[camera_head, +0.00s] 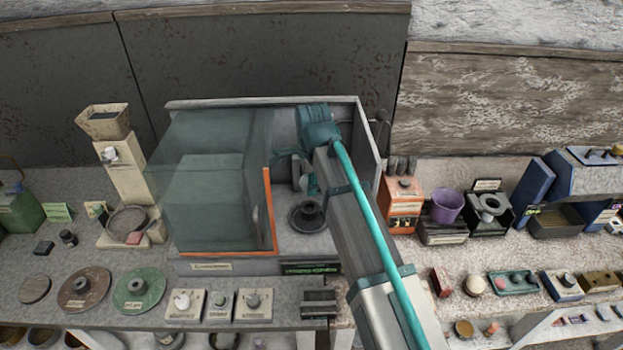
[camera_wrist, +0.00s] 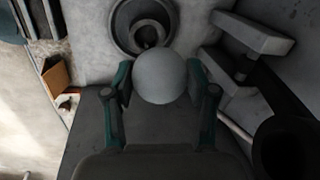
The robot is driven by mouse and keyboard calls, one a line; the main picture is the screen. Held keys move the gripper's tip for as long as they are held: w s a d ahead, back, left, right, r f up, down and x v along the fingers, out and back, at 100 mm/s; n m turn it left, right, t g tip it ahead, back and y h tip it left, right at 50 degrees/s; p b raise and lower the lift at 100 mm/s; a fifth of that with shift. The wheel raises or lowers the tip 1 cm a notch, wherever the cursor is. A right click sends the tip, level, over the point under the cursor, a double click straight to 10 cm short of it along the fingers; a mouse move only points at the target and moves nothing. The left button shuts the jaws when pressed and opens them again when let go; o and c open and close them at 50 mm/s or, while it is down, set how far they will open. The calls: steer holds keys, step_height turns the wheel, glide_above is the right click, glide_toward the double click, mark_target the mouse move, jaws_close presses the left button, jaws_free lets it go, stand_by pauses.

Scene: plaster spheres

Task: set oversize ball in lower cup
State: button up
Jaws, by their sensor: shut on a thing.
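A pale grey ball (camera_wrist: 160,72) sits between the two teal-edged fingers of my gripper (camera_wrist: 161,85) in the wrist view; the gripper is shut on it. A dark round cup (camera_wrist: 128,40) with a wide rim lies just beyond the ball, partly covered by it. In the head view my gripper (camera_head: 306,178) is inside the open right part of a grey cabinet, above the dark cup (camera_head: 307,217) on its floor. The ball cannot be made out there. The gap between ball and cup is hard to judge.
A clear pane with an orange edge (camera_head: 269,212) stands left of the cup, and the cabinet's side wall (camera_head: 367,150) stands right. Grey bracket-like blocks (camera_wrist: 252,35) and a dark round shape (camera_wrist: 288,147) flank the gripper's right. Counters outside hold many small items.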

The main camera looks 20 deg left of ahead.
steer(key=shift+f+b, duration=1)
steer(key=shift+f, duration=1.75)
steer(key=shift+f, duration=1.2)
stand_by(0.4)
steer(key=o, duration=1.2)
steer(key=shift+o, duration=0.2)
steer(key=shift+r, duration=0.1)
steer(key=shift+r+p, duration=1.1)
steer(key=shift+r, duration=0.85)
